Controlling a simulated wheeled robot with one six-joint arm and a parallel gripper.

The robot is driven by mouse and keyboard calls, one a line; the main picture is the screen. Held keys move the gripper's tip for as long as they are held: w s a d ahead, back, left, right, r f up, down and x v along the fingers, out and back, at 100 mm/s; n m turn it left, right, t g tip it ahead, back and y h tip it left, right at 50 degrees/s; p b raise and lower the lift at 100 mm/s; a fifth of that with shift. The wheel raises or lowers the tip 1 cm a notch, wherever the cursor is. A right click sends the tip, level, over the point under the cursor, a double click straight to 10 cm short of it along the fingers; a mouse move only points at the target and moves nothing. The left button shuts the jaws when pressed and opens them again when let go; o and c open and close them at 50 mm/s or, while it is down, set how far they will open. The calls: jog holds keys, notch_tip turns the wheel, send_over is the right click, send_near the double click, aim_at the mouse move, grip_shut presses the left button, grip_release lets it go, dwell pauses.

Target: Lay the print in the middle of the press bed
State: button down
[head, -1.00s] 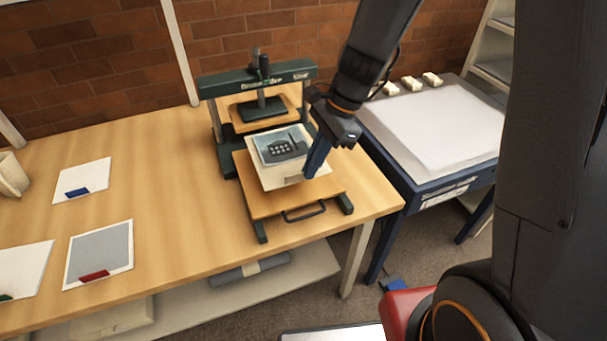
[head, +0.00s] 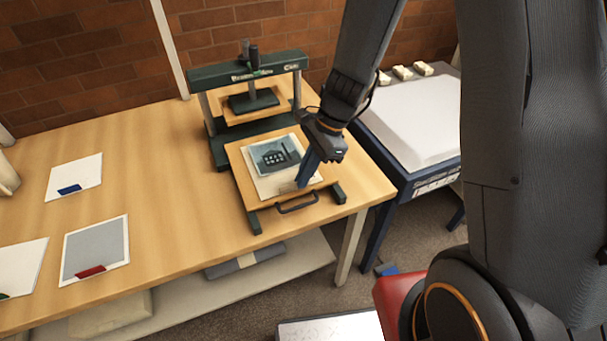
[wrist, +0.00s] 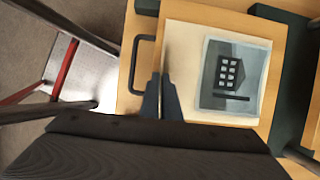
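The print (head: 275,158) is a cream sheet with a blue-grey picture of a dark building. It lies over the wooden press bed (head: 240,178) of the green press and looks level and close to the board; I cannot tell whether it fully touches. In the wrist view the print (wrist: 185,40) shows bare board along its handle side. My gripper (head: 303,183) is at the print's front edge by the bed's handle. In the wrist view its blue fingers (wrist: 161,100) are close together on that edge, and the pinched part is mostly hidden.
The press's upper plate and screw (head: 252,98) stand behind the bed. A black handle (head: 297,203) is at the bed's front. Other sheets with blue (head: 75,178), red (head: 96,245) and green tabs lie at the left. A blue-framed table (head: 410,120) stands to the right.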

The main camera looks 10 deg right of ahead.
jog(key=c, duration=2)
grip_release()
jog(key=b+v, duration=0.1)
jog(key=v, duration=1)
jog(key=shift+s+d+f+n+t+h, duration=0.1)
jog(key=shift+s+d+n+t+h, duration=0.5)
jog(key=shift+s+d+n, duration=1.35)
jog(key=shift+s+d+f+n+t+h, duration=0.2)
jog(key=shift+s+d+n+h, duration=0.7)
jog(key=shift+n, duration=2.1)
jog(key=shift+s+d+r+n+t+h, duration=0.1)
jog(key=shift+s+d+n+t+h, duration=0.45)
jog(key=shift+s+d+n, duration=1.45)
jog(key=shift+w+a+n, duration=0.45)
jog(key=shift+w+a, duration=0.05)
